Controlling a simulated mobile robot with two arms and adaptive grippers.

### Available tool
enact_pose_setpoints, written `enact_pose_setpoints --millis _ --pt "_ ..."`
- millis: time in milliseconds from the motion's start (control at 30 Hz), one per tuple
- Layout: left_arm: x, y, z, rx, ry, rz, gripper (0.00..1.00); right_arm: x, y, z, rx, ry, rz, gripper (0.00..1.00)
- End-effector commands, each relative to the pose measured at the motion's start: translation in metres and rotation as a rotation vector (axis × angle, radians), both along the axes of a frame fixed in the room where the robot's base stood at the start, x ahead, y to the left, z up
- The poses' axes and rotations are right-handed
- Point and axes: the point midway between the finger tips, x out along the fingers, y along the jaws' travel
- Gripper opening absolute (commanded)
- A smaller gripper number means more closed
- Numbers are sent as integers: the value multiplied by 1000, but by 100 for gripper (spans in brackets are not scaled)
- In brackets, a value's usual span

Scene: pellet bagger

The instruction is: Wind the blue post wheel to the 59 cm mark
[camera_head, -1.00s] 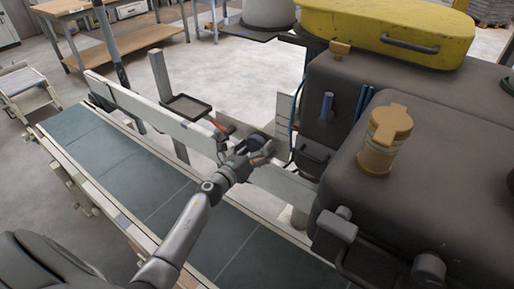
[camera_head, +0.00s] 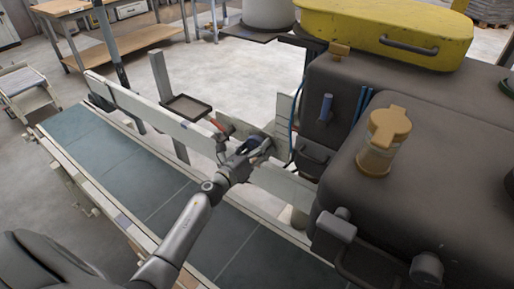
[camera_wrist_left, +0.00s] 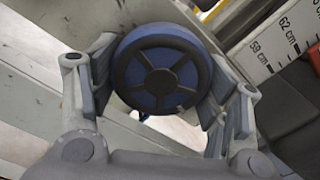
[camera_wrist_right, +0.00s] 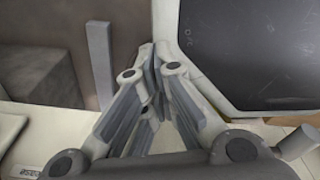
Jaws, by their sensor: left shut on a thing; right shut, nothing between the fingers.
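The blue post wheel (camera_wrist_left: 160,70), with a dark rim and spokes, sits between the fingers of my left gripper (camera_wrist_left: 165,85), which is shut on its rim from both sides. In the head view the left gripper (camera_head: 252,148) is at the wheel beside the conveyor, and fingers partly cover the wheel. I cannot tell the exact setting. My right gripper (camera_wrist_right: 155,65) is shut and empty.
The conveyor (camera_head: 150,180) runs diagonally below my left arm, with a pale side rail (camera_head: 150,108). A small dark tray (camera_head: 187,107) stands beyond the rail. The large dark machine (camera_head: 335,130) with an amber-capped jar (camera_head: 384,140) stands close on the right.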

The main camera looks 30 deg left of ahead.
Motion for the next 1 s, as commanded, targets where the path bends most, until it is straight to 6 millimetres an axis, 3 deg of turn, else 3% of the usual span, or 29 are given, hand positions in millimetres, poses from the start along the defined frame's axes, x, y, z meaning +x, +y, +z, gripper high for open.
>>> enact_pose_setpoints --millis 1000 --pt "0 -1 4 -907 128 2 46 1 0 31 0 -1 1 0"
